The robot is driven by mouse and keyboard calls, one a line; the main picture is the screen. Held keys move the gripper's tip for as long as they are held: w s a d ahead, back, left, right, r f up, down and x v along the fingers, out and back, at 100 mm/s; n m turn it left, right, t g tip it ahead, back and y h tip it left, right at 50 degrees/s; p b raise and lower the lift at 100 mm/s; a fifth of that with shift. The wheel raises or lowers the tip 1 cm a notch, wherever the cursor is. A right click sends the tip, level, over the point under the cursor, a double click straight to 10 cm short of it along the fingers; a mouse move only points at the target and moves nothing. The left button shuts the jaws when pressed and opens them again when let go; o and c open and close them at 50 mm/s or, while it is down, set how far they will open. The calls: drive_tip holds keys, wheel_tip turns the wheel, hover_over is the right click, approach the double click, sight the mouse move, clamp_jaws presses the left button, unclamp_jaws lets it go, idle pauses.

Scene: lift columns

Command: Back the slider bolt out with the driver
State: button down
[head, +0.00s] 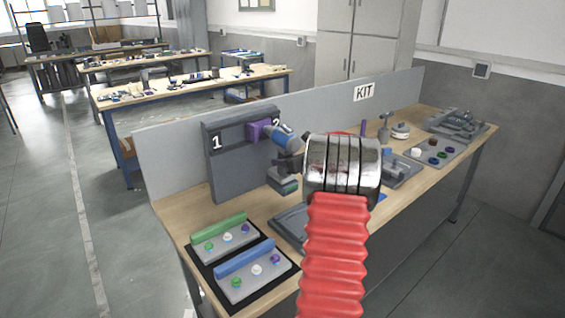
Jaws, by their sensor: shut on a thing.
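The driver (282,137) is blue with a dark handle and a grey-green base, and is held up off the bench. Its nose points left at a purple block, which looks like the slider (257,132), on the grey column panel (235,170) marked 1 and 2. The nose looks close to or touching the block; I cannot tell whether it is seated on a bolt. The bolt itself is not visible. My gripper (292,164) is at the driver's handle and shut on it, largely hidden behind my metal and red arm.
Two plates with green (219,232) and blue (245,259) bars and coloured knobs lie on a black mat at the bench's front left. A grey tray (290,226) is partly behind my arm. Grey fixtures (457,125) and a knob plate (452,149) occupy the right. A low partition (165,160) backs the bench.

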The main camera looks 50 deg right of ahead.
drive_tip(key=shift+r, duration=0.65)
drive_tip(key=shift+s, duration=0.55)
drive_tip(key=shift+s+a+f, duration=0.15)
drive_tip(key=shift+s+f, duration=0.05)
drive_tip(key=shift+s, duration=0.4)
drive_tip(key=shift+s+a+f, duration=0.15)
drive_tip(key=shift+s, duration=0.4)
drive_tip(key=shift+s+a, duration=0.15)
drive_tip(key=shift+s, duration=0.55)
drive_tip(key=s, duration=0.2)
drive_tip(key=s+a, duration=0.1)
drive_tip(key=s, duration=0.1)
drive_tip(key=shift+s, duration=0.1)
